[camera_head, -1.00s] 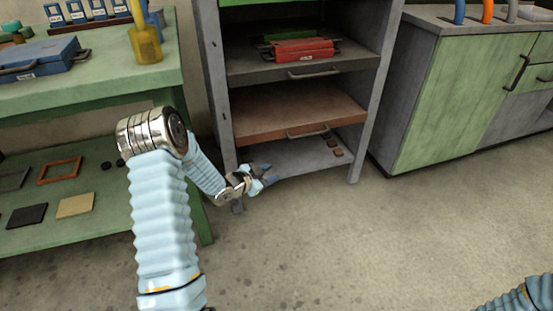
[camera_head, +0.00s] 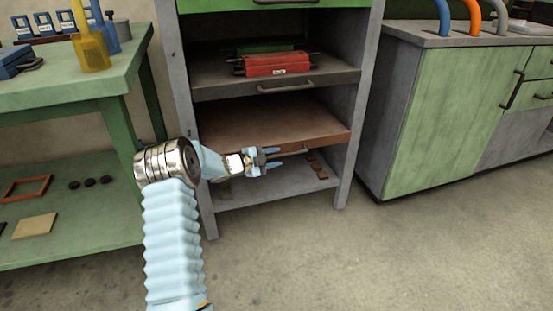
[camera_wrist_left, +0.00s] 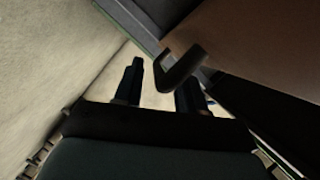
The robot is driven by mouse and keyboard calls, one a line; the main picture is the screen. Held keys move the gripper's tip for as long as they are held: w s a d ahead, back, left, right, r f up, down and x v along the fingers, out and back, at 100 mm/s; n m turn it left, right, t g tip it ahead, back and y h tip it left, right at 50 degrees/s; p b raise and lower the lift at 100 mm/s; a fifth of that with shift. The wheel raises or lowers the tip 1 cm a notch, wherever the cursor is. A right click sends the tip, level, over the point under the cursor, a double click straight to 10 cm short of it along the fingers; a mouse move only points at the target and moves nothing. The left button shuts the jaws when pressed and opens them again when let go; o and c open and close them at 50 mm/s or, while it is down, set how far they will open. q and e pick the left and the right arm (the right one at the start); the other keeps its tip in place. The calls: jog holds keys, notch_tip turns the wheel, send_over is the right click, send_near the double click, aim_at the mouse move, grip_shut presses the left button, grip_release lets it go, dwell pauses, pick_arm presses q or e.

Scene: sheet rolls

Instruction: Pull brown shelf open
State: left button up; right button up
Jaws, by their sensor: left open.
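The brown shelf (camera_head: 300,125) sits in the grey rack, below a grey shelf, and is slid in. Its dark bar handle (camera_head: 293,152) is on its front edge. My left gripper (camera_head: 274,158) is open at the handle's left part in the head view. In the left wrist view the handle (camera_wrist_left: 183,70) shows close to the fingertips of the left gripper (camera_wrist_left: 162,82), near the right finger. I cannot tell whether the handle lies between the fingers. The brown shelf (camera_wrist_left: 245,40) fills the upper right there. My right gripper is not in view.
The grey shelf (camera_head: 220,84) above holds a red box (camera_head: 275,65). The rack's lowest shelf (camera_head: 270,190) carries small brown pieces. A green workbench (camera_head: 90,90) stands left and a green cabinet (camera_head: 450,110) right. The floor (camera_head: 330,260) in front is clear.

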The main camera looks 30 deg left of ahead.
pick_arm(q)
jog(key=shift+w+d+f, duration=0.15)
jog(key=shift+w+d, duration=0.1)
jog(key=shift+w, duration=0.35)
grip_shut()
